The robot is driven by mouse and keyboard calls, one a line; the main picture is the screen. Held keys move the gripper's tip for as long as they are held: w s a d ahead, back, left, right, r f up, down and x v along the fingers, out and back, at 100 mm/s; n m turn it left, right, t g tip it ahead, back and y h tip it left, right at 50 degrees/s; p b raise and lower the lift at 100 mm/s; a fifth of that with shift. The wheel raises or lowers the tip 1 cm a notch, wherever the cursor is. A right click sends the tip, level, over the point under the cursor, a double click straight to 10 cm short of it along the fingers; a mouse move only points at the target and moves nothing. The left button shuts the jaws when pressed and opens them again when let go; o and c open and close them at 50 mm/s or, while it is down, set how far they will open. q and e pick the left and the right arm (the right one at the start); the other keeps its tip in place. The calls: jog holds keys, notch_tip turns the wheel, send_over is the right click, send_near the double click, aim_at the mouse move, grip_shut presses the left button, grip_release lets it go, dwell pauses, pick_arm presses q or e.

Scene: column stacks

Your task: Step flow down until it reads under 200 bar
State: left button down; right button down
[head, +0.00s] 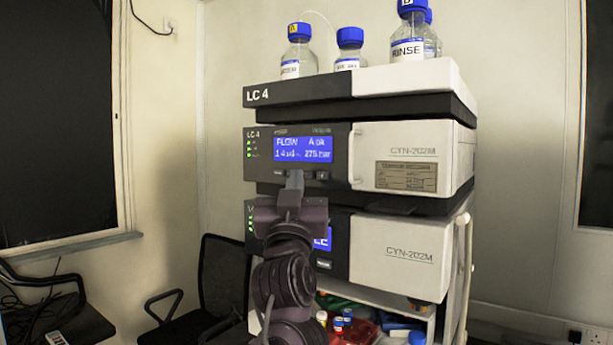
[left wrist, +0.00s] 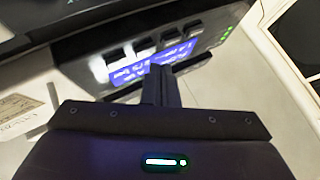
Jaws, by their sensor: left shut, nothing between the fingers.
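The upper pump module of the LC 4 stack has a blue display (head: 304,149) that reads FLOW, A ok and what looks like 275 bar; the flow figure is too blurred to read surely. A row of small dark buttons runs under the display; one button (head: 322,175) shows right of my fingers. My left gripper (head: 294,178) is shut and empty, its tips at the button row just below the display. In the left wrist view the panel is upside down, with the buttons (left wrist: 143,45) beyond my fingers (left wrist: 160,72). Whether the tips touch a button I cannot tell.
A lower module (head: 392,249) has a blue display mostly hidden by my left arm. Blue-capped bottles, one labelled RINSE (head: 408,48), stand on top. A black chair (head: 222,275) stands left; a shelf with red and blue-capped items (head: 345,322) is below.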

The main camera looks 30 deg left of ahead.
pick_arm(q)
jog(key=s, duration=0.5)
jog(key=shift+a, duration=0.25)
dwell(0.7)
